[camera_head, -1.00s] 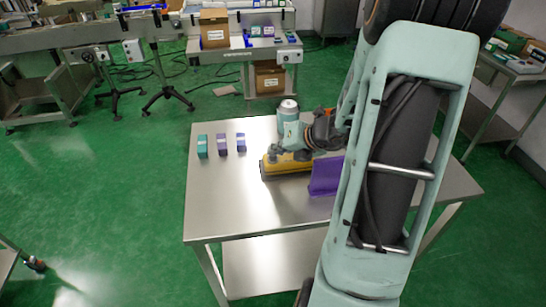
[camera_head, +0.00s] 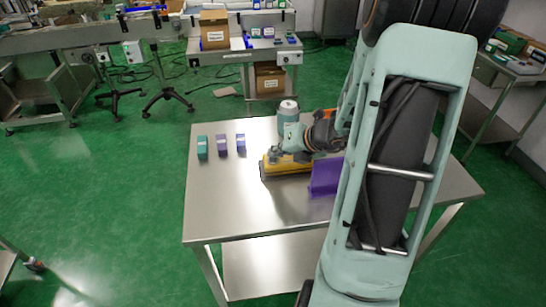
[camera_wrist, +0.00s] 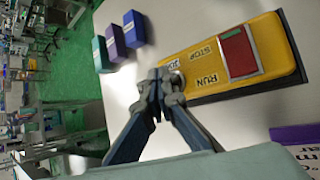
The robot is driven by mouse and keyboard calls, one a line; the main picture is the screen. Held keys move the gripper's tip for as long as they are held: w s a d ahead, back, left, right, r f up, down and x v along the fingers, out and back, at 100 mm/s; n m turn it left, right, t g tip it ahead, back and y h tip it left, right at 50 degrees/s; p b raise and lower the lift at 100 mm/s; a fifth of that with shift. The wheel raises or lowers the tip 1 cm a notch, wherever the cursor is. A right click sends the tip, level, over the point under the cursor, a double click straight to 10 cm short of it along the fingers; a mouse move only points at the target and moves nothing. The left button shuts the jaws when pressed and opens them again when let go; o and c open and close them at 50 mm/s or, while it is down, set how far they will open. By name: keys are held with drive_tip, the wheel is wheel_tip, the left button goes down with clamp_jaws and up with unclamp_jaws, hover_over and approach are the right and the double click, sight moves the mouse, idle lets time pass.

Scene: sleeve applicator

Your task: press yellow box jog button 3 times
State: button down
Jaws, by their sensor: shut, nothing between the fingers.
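The yellow box (camera_head: 290,169) lies on the steel table, and it fills the upper right of the wrist view (camera_wrist: 268,38). Its top has a red rectangular part (camera_wrist: 238,52) and the words RUN, STOP and JOG. The JOG label (camera_wrist: 173,66) is at the box's left end in the wrist view, partly covered by my fingertips. No separate jog button can be made out. My gripper (camera_wrist: 163,85) is shut and empty, its fingertips together at that end. In the head view my gripper (camera_head: 277,155) is low over the box; contact cannot be told.
A purple object (camera_head: 325,176) with lettering lies right of the yellow box. The table's front left is clear.

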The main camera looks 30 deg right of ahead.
sight(275, 159)
drive_tip(key=shift+r+p, duration=0.55)
drive_tip(key=shift+r, duration=0.2)
wheel_tip(275, 159, up, 5)
drive_tip(key=p, duration=0.5)
drive_tip(key=shift+r, duration=0.1)
idle(0.3)
